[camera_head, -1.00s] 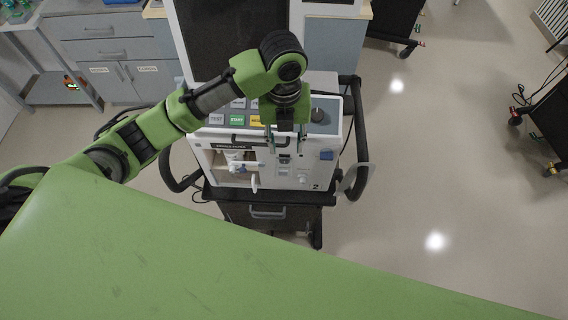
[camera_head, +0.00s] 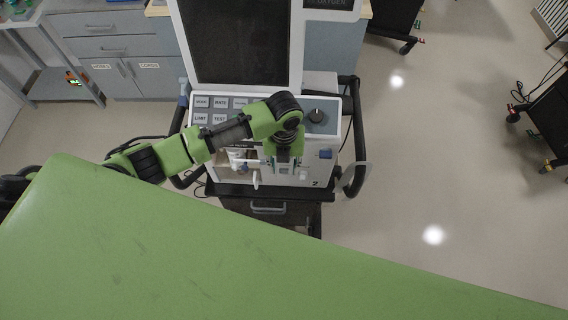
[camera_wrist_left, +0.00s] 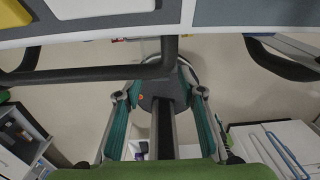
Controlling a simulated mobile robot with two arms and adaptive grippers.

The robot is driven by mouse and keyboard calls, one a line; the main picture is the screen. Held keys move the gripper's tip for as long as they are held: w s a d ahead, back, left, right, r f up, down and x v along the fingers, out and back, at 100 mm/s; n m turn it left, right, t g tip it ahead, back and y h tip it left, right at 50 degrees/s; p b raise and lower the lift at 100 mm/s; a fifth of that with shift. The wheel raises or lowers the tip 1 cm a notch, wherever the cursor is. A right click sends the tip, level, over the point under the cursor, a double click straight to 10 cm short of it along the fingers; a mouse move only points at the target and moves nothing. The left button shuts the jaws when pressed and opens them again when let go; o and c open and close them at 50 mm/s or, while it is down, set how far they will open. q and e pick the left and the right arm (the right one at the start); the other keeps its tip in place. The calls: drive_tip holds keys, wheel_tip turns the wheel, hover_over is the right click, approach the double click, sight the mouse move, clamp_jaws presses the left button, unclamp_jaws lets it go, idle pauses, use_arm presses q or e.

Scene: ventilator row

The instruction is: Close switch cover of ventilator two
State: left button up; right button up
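Ventilator two (camera_head: 325,169) is a white unit with a dark screen, a row of buttons and a "2" low on its front. My left gripper (camera_head: 284,166) points down at the front panel, right of the open filter bay. In the left wrist view the gripper (camera_wrist_left: 160,95) has its two fingers apart, with a dark central strip between them and no held object visible. A black bar handle (camera_wrist_left: 95,73) crosses near the fingertips there. The switch cover cannot be made out; the gripper hides that part of the panel. My right gripper is not in view.
Black side rails (camera_head: 356,165) flank the cart.

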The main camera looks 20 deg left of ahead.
use_arm(q)
drive_tip(key=shift+f, duration=0.15)
drive_tip(key=c, duration=0.8)
clamp_jaws()
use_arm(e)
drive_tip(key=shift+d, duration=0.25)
